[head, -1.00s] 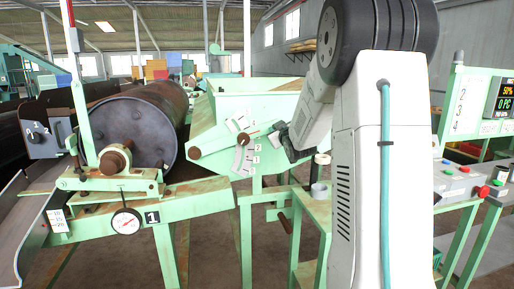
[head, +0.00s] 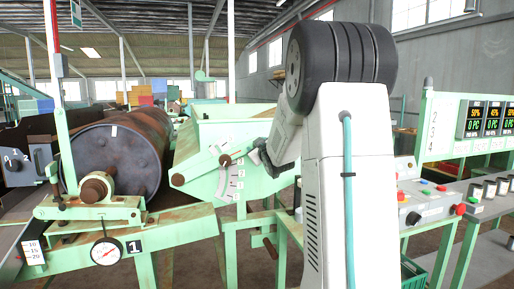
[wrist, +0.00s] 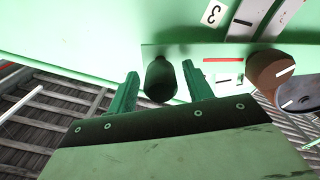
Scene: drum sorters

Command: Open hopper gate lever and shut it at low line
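The hopper gate lever is a pale green bar (head: 203,170) on the side of the green hopper (head: 232,129). It turns about a brown pivot (head: 225,160) and slants up to the right. A white numbered scale (head: 231,185) lies beside it. The lever's dark round knob (wrist: 160,80) shows in the wrist view, between the two green fingers of my gripper (wrist: 160,92). The fingers are open, with a visible gap on each side of the knob.
A large dark drum (head: 118,158) on a green frame stands left of the hopper, with a dial gauge (head: 106,251) below. A control panel (head: 430,205) with buttons and a row of displays (head: 490,118) stand to the right. A green stand is close under my arm.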

